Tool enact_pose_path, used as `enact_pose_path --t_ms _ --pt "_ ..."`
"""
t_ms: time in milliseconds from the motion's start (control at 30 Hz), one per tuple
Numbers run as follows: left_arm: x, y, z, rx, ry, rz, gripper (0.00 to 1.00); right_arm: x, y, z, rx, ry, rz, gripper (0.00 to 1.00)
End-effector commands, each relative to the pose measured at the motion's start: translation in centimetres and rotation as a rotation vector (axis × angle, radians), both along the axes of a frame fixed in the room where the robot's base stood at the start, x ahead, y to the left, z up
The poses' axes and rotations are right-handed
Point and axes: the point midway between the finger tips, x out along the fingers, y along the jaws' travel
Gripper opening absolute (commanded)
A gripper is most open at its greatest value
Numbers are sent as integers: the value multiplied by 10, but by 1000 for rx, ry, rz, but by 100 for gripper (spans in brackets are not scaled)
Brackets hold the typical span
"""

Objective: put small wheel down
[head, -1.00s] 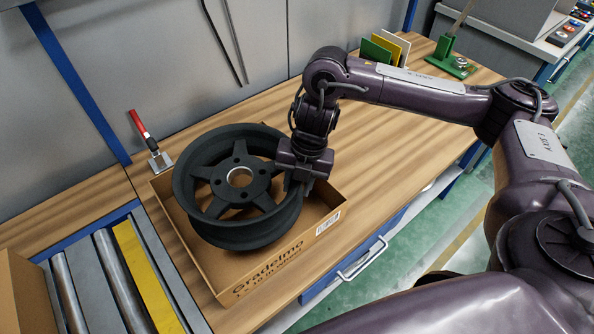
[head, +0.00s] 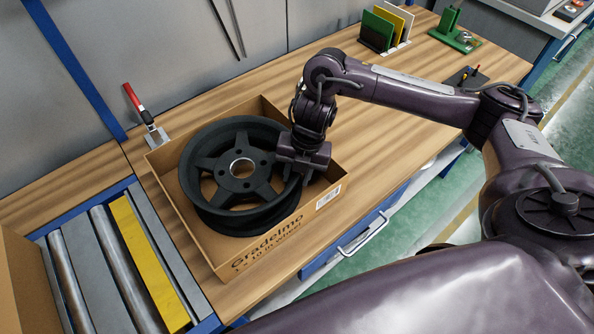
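The small wheel (head: 225,168) is a dark grey five-spoke rim. It sits down inside an open cardboard box (head: 195,246) on the wooden bench, lying roughly flat, hub upward. Whether it touches the box floor is hidden. My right gripper (head: 300,172) is at the wheel's right rim, pointing down inside the box's right end. Its fingers are hidden behind the gripper body and the rim, so I cannot see whether they grip. My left gripper is not in view.
A roller conveyor (head: 110,265) with a yellow strip lies at the lower left. A red-handled clamp (head: 145,115) stands behind the box. Coloured plates in a rack (head: 385,30) and a green fixture (head: 455,32) stand at the back right. The bench right of the box is clear.

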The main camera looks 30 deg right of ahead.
Motion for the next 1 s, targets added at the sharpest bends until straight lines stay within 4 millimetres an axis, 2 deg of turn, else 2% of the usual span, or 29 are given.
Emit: enact_pose_path --t_ms 100,133,267,533,667,767,1000 --pt "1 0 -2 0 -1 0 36 2 2 0 5 -8 0 0" --pt "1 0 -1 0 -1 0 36 0 0 -2 0 0 0 35" --pt "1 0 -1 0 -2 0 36 0 0 -2 0 0 0 52" --pt "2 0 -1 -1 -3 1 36 0 0 -2 0 0 0 53" --pt "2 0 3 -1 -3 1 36 1 -1 7 0 -2 1 53" --pt "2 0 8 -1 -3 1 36 1 -4 22 -3 -6 1 53" --pt "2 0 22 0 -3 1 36 1 -13 70 -2 -6 1 53"
